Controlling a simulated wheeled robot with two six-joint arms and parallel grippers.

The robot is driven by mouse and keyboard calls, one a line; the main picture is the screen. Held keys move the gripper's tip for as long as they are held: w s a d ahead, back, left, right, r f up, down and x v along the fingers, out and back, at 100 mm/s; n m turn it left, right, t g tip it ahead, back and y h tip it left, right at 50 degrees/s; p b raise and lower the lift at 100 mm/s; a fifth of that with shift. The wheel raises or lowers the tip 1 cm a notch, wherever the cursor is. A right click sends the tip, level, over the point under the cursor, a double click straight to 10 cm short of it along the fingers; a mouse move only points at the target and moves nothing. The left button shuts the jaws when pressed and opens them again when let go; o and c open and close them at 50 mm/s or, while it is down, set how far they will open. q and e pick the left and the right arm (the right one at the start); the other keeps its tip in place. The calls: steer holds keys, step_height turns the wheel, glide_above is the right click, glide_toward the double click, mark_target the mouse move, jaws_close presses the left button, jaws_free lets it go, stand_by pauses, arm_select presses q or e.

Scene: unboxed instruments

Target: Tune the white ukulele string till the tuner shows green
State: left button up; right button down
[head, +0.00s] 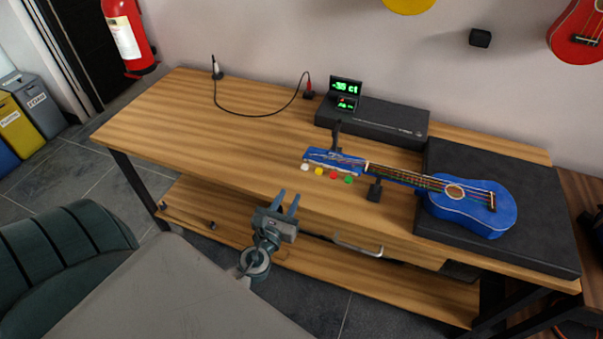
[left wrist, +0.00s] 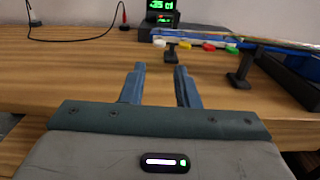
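A blue ukulele (head: 478,207) lies on a black mat, its neck pointing left over two black rests. Its headstock (head: 331,155) carries white (head: 305,167), yellow (head: 319,171), red (head: 334,175) and green (head: 349,180) pegs along the near side. In the left wrist view the white peg (left wrist: 159,43) is left of the others. The tuner (head: 345,92) behind the headstock reads about -35 ct in green digits. My left gripper (head: 284,203) is open and empty at the table's front edge, short of the pegs and apart from them. My right gripper is not in view.
A black box (head: 380,122) stands behind the headstock, under the tuner. A cable (head: 255,114) loops across the table's back left. The wooden table (head: 190,125) is clear on the left.

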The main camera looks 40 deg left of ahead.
mark_target(303, 170)
arm_select(q)
steer(key=p+x, duration=0.2)
steer(key=x, duration=0.7)
steer(key=shift+w+a+f, duration=0.15)
steer(key=shift+w+a, duration=0.05)
steer(key=shift+w, duration=0.5)
steer(key=shift+c, duration=0.5)
jaws_close()
